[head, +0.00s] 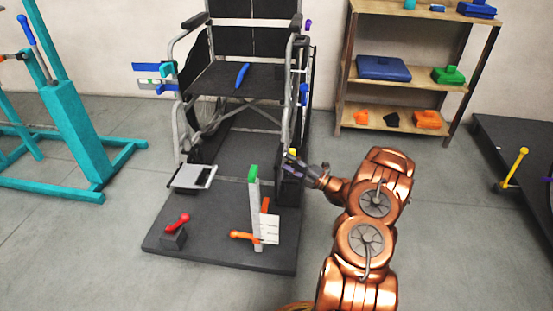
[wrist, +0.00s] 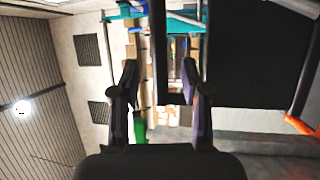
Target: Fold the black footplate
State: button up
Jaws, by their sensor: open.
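The wheelchair (head: 245,85) stands on a dark platform in the head view. A black plate (head: 289,190), which looks like the black footplate, is at its front right, just below my gripper; its exact angle is hard to tell. My gripper (head: 291,163) is open at the chair's right front leg, with a small yellow part (head: 292,152) close by. In the wrist view, my gripper (wrist: 160,75) shows two spread fingers with a dark upright bar between and beyond them. A large black panel (wrist: 258,55) fills the right; I cannot tell whether it is the footplate.
A grey footplate (head: 194,177) sticks out at the chair's left front. A post with a green top (head: 254,210) and a red-handled clamp (head: 175,230) stand on the platform (head: 205,245). A wooden shelf (head: 420,85) stands behind right.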

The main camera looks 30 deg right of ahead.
aim_at(279, 154)
jog(key=shift+b+x, duration=0.8)
jog(key=shift+x, duration=1.8)
jog(key=shift+d, duration=0.15)
grip_shut()
